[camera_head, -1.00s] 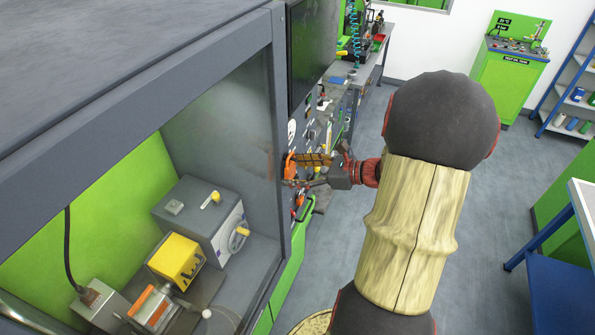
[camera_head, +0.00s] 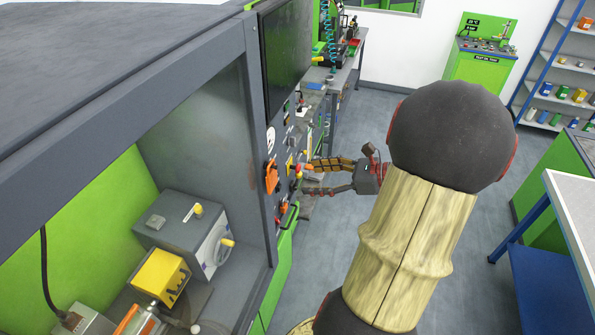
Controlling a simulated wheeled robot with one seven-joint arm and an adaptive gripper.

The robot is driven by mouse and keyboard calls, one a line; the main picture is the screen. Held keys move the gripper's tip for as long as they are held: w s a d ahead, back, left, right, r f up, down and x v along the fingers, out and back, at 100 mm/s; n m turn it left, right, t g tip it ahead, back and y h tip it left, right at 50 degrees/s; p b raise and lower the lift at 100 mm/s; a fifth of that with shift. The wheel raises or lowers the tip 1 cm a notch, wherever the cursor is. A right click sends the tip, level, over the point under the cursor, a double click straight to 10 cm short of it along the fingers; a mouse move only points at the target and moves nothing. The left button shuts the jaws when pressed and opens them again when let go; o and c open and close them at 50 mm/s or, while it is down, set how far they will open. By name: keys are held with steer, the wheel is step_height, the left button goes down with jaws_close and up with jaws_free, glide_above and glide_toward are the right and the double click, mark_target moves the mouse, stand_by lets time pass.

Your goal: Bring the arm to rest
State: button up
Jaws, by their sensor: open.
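My gripper (camera_head: 308,178) is at the middle of the view, its two fingers spread and pointing left toward the control panel (camera_head: 286,168) of the test bench. It is open and nothing shows between the fingers. An orange knob (camera_head: 271,177) sits on the panel, left of the fingertips with a small gap. Some small panel controls lie behind the fingertips, and I cannot tell how far from them the tips are. My arm stands right of the bench, its dark elbow high and partly hiding the wrist.
The bench cabinet (camera_head: 190,115) fills the left, with a grey box (camera_head: 185,232) and a yellow block (camera_head: 160,275) inside. A dark screen (camera_head: 287,50) hangs above the panel. A blue-framed table (camera_head: 580,215) stands at right. Grey floor (camera_head: 345,125) is open between.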

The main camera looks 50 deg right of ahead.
steer(key=shift+s, duration=0.15)
steer(key=s+a+f+n+g+h+b, duration=0.1)
steer(key=s+a+f+n+g+b, duration=0.3)
steer(key=a+f+n+g, duration=0.25)
steer(key=s+a+f+n+g+h+b, duration=0.1)
steer(key=s+a+f+n+g+b, duration=0.3)
steer(key=f+n, duration=0.45)
steer(key=w+a+f+n+t+h+b, duration=0.1)
steer(key=w+a+n+b, duration=0.1)
steer(key=a+n+b, duration=0.6)
steer(key=w+a+f+n+t+h+b, duration=0.2)
steer(key=a+n+b, duration=0.6)
steer(key=a, duration=0.4)
steer(key=shift+a+f+n+b, duration=0.15)
steer(key=shift+a+n+b, duration=0.15)
steer(key=shift+a, duration=0.05)
stand_by(0.7)
